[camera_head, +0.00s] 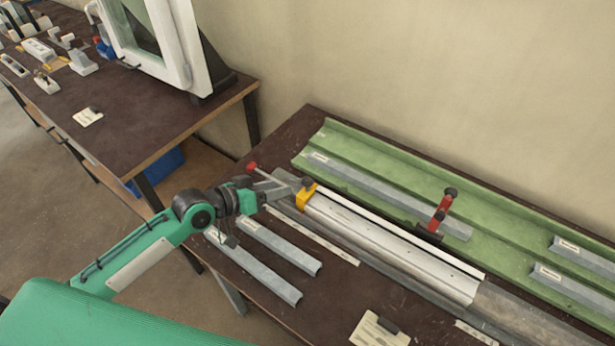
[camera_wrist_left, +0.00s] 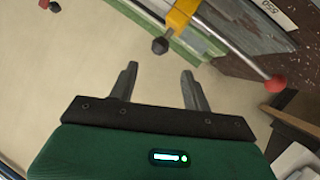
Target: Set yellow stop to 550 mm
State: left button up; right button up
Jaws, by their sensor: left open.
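The yellow stop (camera_head: 304,198) sits at the left end of the long metal profile rail (camera_head: 390,245), with a dark knob (camera_head: 308,183) on top. In the left wrist view the yellow stop (camera_wrist_left: 182,14) is at the top, with its dark knob (camera_wrist_left: 160,46) just beyond the gap between my fingertips. My left gripper (camera_head: 288,184) is open and empty, close beside the stop on its left side. Its two fingers (camera_wrist_left: 159,75) are spread apart in the wrist view. My right gripper is not in view.
A red ball end (camera_head: 252,167) lies left of the stop. A red clamp (camera_head: 442,208) stands behind the rail near the green channel (camera_head: 350,165). Loose grey profiles (camera_head: 275,245) lie in front. A second table (camera_head: 150,125) with a window frame (camera_head: 160,45) stands at left.

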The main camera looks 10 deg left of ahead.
aim_at(303, 181)
pick_arm(q)
jog(key=p+x, duration=0.1)
jog(key=x, duration=0.8)
jog(key=shift+r+p, duration=0.1)
jog(key=shift+p, duration=0.3)
jog(key=shift+x, duration=0.75)
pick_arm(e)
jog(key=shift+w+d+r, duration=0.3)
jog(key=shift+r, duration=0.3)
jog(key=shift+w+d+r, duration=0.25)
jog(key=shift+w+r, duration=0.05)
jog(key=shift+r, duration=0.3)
pick_arm(q)
jog(key=shift+c, duration=0.4)
